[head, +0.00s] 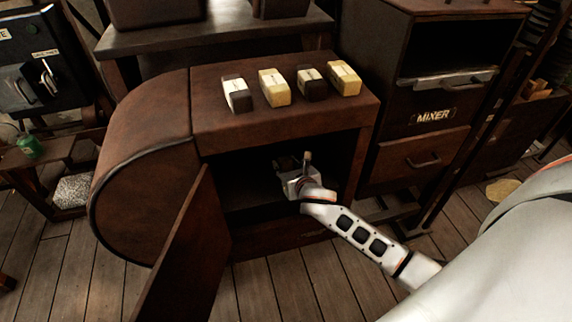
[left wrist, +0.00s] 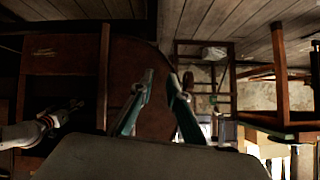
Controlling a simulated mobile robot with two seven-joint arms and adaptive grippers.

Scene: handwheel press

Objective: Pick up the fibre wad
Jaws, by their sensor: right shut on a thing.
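My right gripper (head: 298,172) reaches into the dark opening of the brown cabinet (head: 285,125). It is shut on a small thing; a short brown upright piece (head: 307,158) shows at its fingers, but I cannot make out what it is. A speckled grey-white lump (head: 73,191), which may be the fibre wad, lies low at the far left, well away from this gripper. My left gripper (left wrist: 161,78) shows only in the left wrist view, with its two fingers apart and nothing seen between them.
The cabinet door (head: 185,255) stands open at the left of the opening. Several cream and dark blocks (head: 311,84) stand in a row on the cabinet top. A mixer cabinet (head: 425,140) is at the right, and a green can (head: 30,146) is at the left.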

